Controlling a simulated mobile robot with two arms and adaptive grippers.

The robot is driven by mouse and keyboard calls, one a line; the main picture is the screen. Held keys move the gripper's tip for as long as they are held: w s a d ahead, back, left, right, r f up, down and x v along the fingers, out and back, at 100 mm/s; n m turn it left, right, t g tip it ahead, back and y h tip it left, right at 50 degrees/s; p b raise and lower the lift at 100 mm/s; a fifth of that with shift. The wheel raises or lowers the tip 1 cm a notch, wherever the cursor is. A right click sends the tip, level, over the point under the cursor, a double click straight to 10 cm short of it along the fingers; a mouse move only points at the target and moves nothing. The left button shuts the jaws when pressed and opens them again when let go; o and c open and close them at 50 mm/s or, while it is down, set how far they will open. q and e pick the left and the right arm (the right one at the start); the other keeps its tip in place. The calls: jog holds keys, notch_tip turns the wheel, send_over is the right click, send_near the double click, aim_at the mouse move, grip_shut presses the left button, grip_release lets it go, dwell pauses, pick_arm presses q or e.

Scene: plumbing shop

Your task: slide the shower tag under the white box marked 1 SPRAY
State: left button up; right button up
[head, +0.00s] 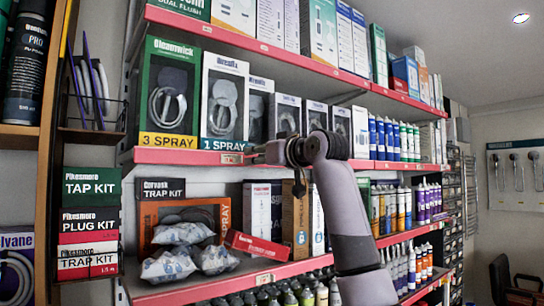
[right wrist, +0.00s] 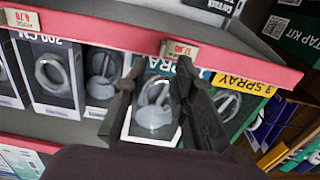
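The white box marked 1 SPRAY (head: 222,100) stands on the middle shelf, to the right of the green 3 SPRAY box. It shows upside down between my fingers in the right wrist view (right wrist: 152,112). A small pale price tag (head: 231,158) sits on the pink shelf rail below it. The tag reads about 17.90 in the right wrist view (right wrist: 180,49); no shower wording is legible. My right gripper (head: 256,153) is at the rail, just right of the tag. In the right wrist view its fingers (right wrist: 160,68) are apart, tips close to the tag. Contact is unclear. My left gripper is out of view.
The 3 SPRAY box (head: 169,90) stands close on the left, and more shower boxes (head: 287,116) on the right. Another price tag (right wrist: 22,18) is farther along the rail. Boxes and wrapped packs (head: 184,232) fill the shelf below.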

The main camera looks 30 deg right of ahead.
jog(key=shift+s+d, duration=0.2)
jog(key=shift+s, duration=1.25)
jog(key=shift+s+d, duration=0.15)
jog(key=shift+s, duration=1.25)
